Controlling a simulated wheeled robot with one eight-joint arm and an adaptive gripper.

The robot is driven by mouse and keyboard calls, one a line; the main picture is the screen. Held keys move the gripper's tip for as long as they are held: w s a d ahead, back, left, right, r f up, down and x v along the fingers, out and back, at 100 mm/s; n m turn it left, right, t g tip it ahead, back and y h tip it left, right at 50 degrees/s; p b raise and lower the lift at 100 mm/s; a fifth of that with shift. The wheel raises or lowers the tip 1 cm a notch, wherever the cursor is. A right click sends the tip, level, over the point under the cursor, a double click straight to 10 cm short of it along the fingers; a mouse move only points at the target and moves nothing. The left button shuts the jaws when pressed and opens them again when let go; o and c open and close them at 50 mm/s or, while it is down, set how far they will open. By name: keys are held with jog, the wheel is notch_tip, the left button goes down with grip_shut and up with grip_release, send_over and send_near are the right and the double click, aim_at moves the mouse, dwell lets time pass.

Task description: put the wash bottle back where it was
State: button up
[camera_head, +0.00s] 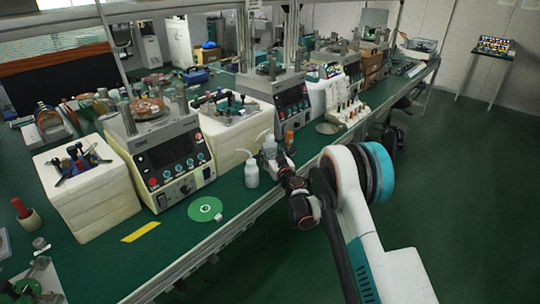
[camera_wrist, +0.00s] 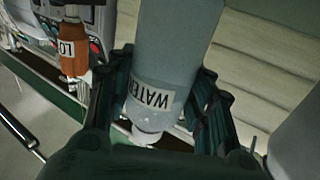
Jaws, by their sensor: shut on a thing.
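The wash bottle (camera_wrist: 172,50), pale and translucent with a WATER label, is between the two dark fingers of my gripper (camera_wrist: 163,100) in the wrist view. My gripper is shut on it. In the head view the held bottle (camera_head: 269,146) is near the front edge of the green bench, partly hidden by my gripper (camera_head: 272,162). I cannot tell whether its base touches the bench. A second white bottle (camera_head: 251,173) stands upright on the bench just left of my gripper.
An orange bottle (camera_head: 289,137) stands just right of the held bottle; its label partly shows in the wrist view (camera_wrist: 73,50). White blocks (camera_head: 235,130) and lapping machines (camera_head: 165,160) stand behind and left. A green disc (camera_head: 205,209) and yellow strip (camera_head: 141,231) lie at front left.

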jog(key=shift+r, duration=0.15)
jog(key=o, duration=1.3)
jog(key=p+v, duration=0.4)
jog(key=v, duration=0.8)
notch_tip(320, 180, up, 15)
jog(key=s+d+g, duration=0.1)
jog(key=s+g, duration=0.1)
jog(key=s, duration=0.1)
jog(key=s+d+r+g, duration=0.3)
jog(key=s+d+r, duration=0.1)
jog(key=s+r, duration=0.5)
jog(key=s+d+m+g+h, duration=0.1)
jog(key=s+d, duration=0.4)
jog(key=s, duration=0.6)
jog(key=s+d+f+m+g+h, duration=0.1)
jog(key=s+d+h, duration=0.3)
jog(key=s, duration=0.7)
jog(key=s+d+f+m+g+h, duration=0.1)
jog(key=s+d+m+g+h, duration=0.1)
jog(key=s+d, duration=0.6)
jog(key=s+m, duration=0.1)
jog(key=s, duration=0.3)
jog(key=shift+f+h, duration=0.15)
jog(key=shift+h, duration=0.15)
